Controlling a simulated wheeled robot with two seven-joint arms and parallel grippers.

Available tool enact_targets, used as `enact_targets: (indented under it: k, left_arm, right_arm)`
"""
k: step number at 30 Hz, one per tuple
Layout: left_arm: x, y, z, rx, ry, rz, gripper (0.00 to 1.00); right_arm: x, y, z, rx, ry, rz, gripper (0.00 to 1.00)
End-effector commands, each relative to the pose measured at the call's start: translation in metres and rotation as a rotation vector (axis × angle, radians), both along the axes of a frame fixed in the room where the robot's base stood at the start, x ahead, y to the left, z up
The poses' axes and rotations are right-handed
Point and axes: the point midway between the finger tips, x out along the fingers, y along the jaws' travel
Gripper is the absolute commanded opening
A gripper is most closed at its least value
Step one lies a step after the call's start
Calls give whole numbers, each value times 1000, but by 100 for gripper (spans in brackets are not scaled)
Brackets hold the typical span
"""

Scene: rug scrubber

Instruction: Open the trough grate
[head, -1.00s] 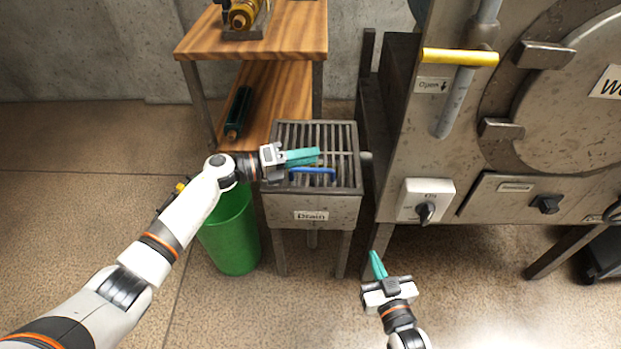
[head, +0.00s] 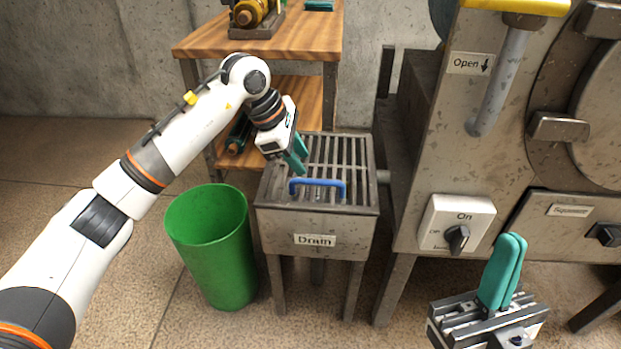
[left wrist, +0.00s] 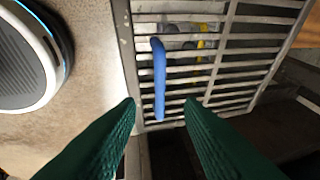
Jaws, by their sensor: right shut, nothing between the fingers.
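The trough (head: 340,222), labelled "Drain", is a grey metal box on legs. Its slatted grate (head: 350,150) lies flat over the top, with a blue handle (head: 317,183) at the front edge. My left gripper (head: 298,165) points down above the grate, just behind and left of the handle. The left wrist view shows its fingers (left wrist: 160,108) apart, with the blue handle (left wrist: 159,75) ahead in the gap and nothing gripped. Something yellow and dark shows under the grate (left wrist: 260,55) there. My right gripper (head: 502,270) is shut and empty at the lower right.
A green bin (head: 215,250) stands left of the trough. A wooden shelf unit (head: 270,42) is behind it. A large metal machine (head: 450,150) with a yellow-handled lever and a knob stands close on the right.

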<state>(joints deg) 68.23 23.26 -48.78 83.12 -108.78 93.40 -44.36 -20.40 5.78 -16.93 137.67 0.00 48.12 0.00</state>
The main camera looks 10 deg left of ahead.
Motion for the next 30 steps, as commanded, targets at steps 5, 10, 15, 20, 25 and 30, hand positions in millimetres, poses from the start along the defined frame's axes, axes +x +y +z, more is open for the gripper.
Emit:
enact_targets:
  k: [5, 10, 15, 20, 25, 30]
  left_arm:
    - [6, -14, -35, -1, 3, -1, 34]
    - [10, -21, -51, -1, 2, 0, 34]
    - [11, -24, -57, -2, 1, -1, 34]
    - [11, -24, -57, -2, 1, -1, 34]
    - [11, -24, -57, -2, 1, -1, 20]
    - [11, -24, -57, -1, 1, -1, 0]
  right_arm:
    - [-11, -2, -9, 21, -65, 4, 0]
    - [-10, -2, -14, 20, -63, 3, 0]
    - [-10, -2, -16, 20, -62, 3, 0]
    - [-10, -2, -15, 20, -61, 3, 0]
    - [-10, -2, -15, 20, -61, 3, 0]
    - [-10, -2, -15, 20, -60, 4, 0]
